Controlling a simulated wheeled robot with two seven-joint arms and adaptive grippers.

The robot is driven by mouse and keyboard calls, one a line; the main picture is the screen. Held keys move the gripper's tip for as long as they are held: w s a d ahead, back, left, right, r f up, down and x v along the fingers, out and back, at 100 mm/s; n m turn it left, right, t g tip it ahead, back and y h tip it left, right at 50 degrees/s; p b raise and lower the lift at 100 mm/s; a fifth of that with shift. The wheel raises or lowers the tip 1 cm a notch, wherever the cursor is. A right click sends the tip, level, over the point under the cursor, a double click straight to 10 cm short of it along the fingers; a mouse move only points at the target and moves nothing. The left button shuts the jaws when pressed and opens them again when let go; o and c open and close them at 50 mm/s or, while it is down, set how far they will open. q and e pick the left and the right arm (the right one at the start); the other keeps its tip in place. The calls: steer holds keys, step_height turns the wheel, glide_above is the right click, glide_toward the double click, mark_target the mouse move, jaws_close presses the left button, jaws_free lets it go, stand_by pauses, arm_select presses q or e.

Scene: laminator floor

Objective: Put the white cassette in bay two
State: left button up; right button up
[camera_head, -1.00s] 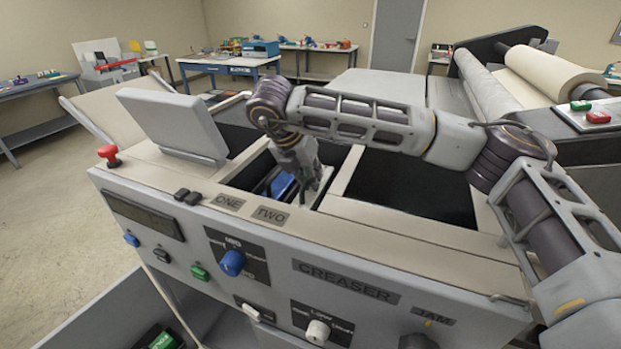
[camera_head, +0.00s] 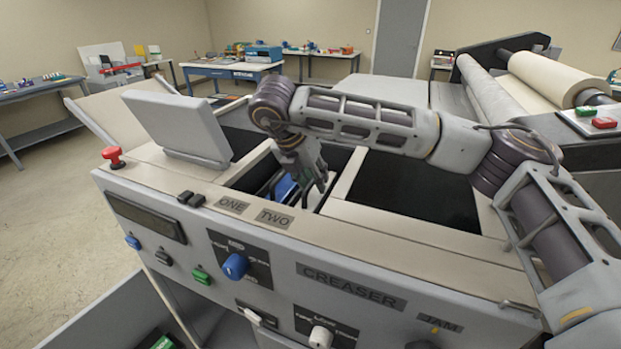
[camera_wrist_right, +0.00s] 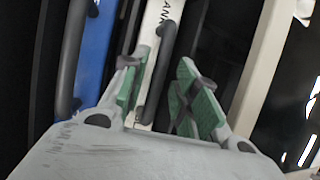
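In the right wrist view a white cassette (camera_wrist_right: 152,55) with a black handle and partly hidden lettering stands in the middle. Next to it on the left is a blue cassette (camera_wrist_right: 92,50), also with a black handle. My right gripper (camera_wrist_right: 160,90) is open, its green-padded fingers on either side of the white cassette's handle, with a gap at the right finger. In the head view my right gripper (camera_head: 312,180) reaches down into the opening behind the labels ONE (camera_head: 233,205) and TWO (camera_head: 274,218); the blue cassette (camera_head: 286,188) shows there. My left gripper is out of view.
A raised grey lid (camera_head: 178,125) stands left of the opening, near a red stop button (camera_head: 113,156). A wide dark opening (camera_head: 415,190) lies to the right, under my right arm.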

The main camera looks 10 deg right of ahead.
steer(key=shift+s+v, duration=0.2)
steer(key=shift+v, duration=0.7)
steer(key=shift+s+v, duration=0.2)
steer(key=shift+v, duration=0.7)
steer(key=shift+w+v, duration=0.2)
steer(key=shift+v, duration=0.85)
steer(key=shift+w+v, duration=0.2)
steer(key=shift+v, duration=0.85)
steer(key=shift+r, duration=0.1)
